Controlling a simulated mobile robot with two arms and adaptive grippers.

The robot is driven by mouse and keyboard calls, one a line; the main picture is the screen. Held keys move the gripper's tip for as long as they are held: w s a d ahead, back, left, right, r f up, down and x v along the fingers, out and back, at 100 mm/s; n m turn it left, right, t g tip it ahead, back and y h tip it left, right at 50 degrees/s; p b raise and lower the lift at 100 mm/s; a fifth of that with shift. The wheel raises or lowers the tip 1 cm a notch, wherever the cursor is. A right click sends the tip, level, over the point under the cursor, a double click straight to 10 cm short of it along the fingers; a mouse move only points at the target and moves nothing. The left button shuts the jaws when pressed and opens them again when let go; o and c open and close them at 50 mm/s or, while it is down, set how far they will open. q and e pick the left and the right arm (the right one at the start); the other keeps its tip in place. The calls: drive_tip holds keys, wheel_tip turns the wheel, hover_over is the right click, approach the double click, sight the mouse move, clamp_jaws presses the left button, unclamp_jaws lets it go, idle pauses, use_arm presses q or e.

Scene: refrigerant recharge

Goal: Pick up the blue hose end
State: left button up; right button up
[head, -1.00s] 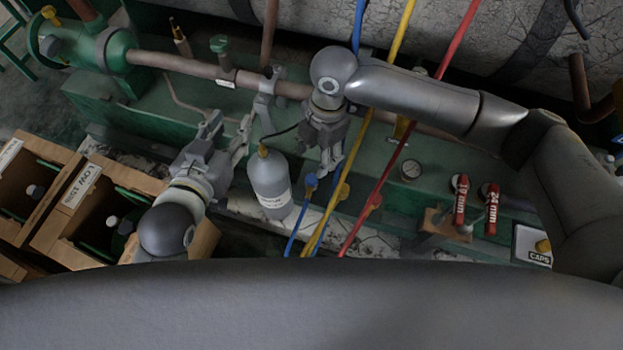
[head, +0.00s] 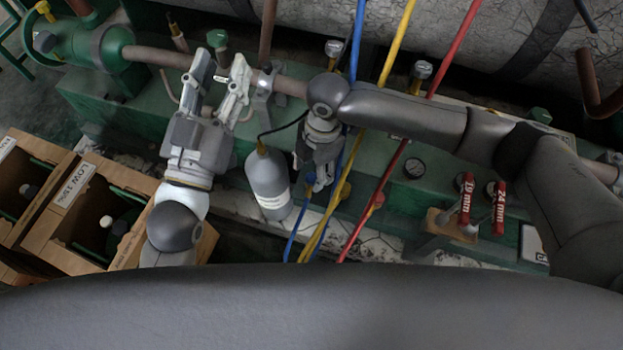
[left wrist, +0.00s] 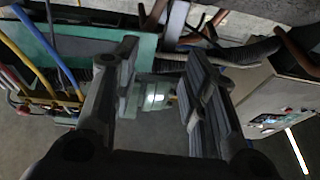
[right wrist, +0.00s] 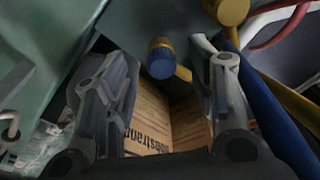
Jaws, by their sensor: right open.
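The blue hose end (right wrist: 161,58) is a round blue knob with a yellow fitting at its side. In the right wrist view it lies between my two spread fingers, a little beyond their tips. My right gripper (right wrist: 175,75) is open, with nothing between its pads. In the head view my right gripper (head: 317,182) hangs over the hose end and mostly hides it. The blue hose (head: 293,232) runs down below it. My left gripper (head: 222,88) is open and empty, near the brown pipe at the left; its fingers are also spread in the left wrist view (left wrist: 160,70).
A grey cylinder (head: 268,185) stands just left of my right gripper. Yellow (head: 397,45) and red (head: 455,50) hoses pass close on its right. Two red-handled wrenches (head: 466,198) stand further right. Open cardboard boxes (head: 75,215) are at the lower left.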

sight(312, 177)
drive_tip(key=f, duration=0.1)
drive_tip(key=f+b, duration=0.1)
drive_tip(key=f, duration=0.1)
drive_tip(key=shift+s+a+f+b, duration=0.3)
drive_tip(key=shift+f, duration=0.2)
use_arm(q)
drive_tip(key=s+r+t+h, duration=0.2)
drive_tip(key=s+r+t, duration=0.2)
drive_tip(key=r, duration=0.3)
drive_tip(key=shift+s+r+t, duration=0.25)
drive_tip(key=shift+s+t, duration=0.15)
drive_tip(key=shift+t, duration=0.3)
drive_tip(key=shift+a, duration=0.1)
use_arm(e)
drive_tip(key=shift+c, duration=0.2)
drive_tip(key=c, duration=1.1)
drive_tip(key=shift+o, duration=0.2)
use_arm(q)
drive_tip(key=shift+w, duration=0.1)
